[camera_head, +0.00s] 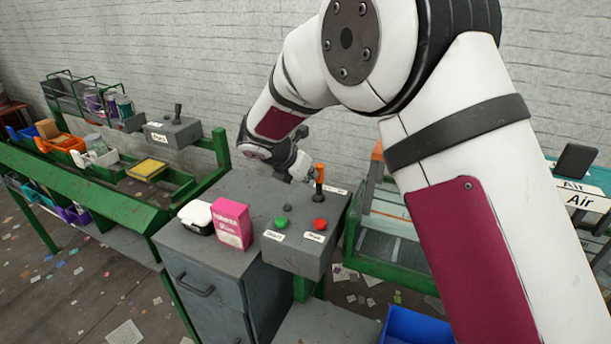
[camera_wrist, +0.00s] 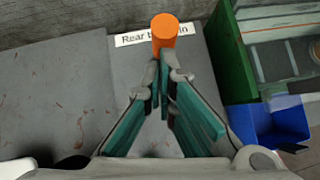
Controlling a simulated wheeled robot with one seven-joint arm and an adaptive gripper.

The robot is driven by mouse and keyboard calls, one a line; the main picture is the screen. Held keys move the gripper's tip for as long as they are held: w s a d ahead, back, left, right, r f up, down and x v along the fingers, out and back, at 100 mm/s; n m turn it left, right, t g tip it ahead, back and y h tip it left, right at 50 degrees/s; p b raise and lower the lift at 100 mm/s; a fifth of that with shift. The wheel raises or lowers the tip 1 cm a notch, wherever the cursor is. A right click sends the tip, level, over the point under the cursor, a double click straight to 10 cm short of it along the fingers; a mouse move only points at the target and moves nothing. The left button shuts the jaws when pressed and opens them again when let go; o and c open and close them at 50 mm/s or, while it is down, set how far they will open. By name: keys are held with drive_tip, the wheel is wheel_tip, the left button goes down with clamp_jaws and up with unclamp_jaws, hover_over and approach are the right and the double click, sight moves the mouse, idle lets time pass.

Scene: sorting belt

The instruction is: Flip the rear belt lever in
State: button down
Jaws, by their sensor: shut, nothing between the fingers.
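The rear belt lever, with an orange handle (camera_head: 319,174), stands on the grey control box (camera_head: 291,256), behind a green button (camera_head: 280,222) and a red button (camera_head: 319,224). In the wrist view its round orange top (camera_wrist: 165,28) lies just beyond my fingertips, with a white label (camera_wrist: 130,39) reading "Rear b… in" behind it, partly covered by the lever. My gripper (camera_wrist: 161,82) is shut and empty, its fingertips close to the handle. I cannot tell whether they touch it. In the head view my gripper (camera_head: 303,168) is at the lever's left, partly hidden by my arm.
A pink box (camera_head: 232,222) and a white-and-black container (camera_head: 196,216) stand left of the control box. Another grey box (camera_head: 173,132) with a black lever (camera_head: 178,113) is at the back left. A blue bin (camera_head: 415,326) sits low at the right.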

drive_tip(key=shift+w+d+r+b, duration=0.1)
drive_tip(key=shift+w+d+b, duration=0.15)
drive_tip(key=shift+w, duration=0.45)
drive_tip(key=shift+w+d+r+b, duration=0.15)
drive_tip(key=shift+w+d, duration=0.15)
drive_tip(key=shift+w, duration=0.4)
drive_tip(key=shift+w+d+r+b, duration=0.1)
drive_tip(key=shift+w+d+b, duration=0.15)
drive_tip(key=shift+w, duration=0.45)
drive_tip(key=w+r+p+v, duration=0.1)
drive_tip(key=v, duration=1.2)
drive_tip(key=shift+w+r, duration=0.25)
drive_tip(key=shift+w, duration=0.15)
drive_tip(key=shift+d, duration=0.1)
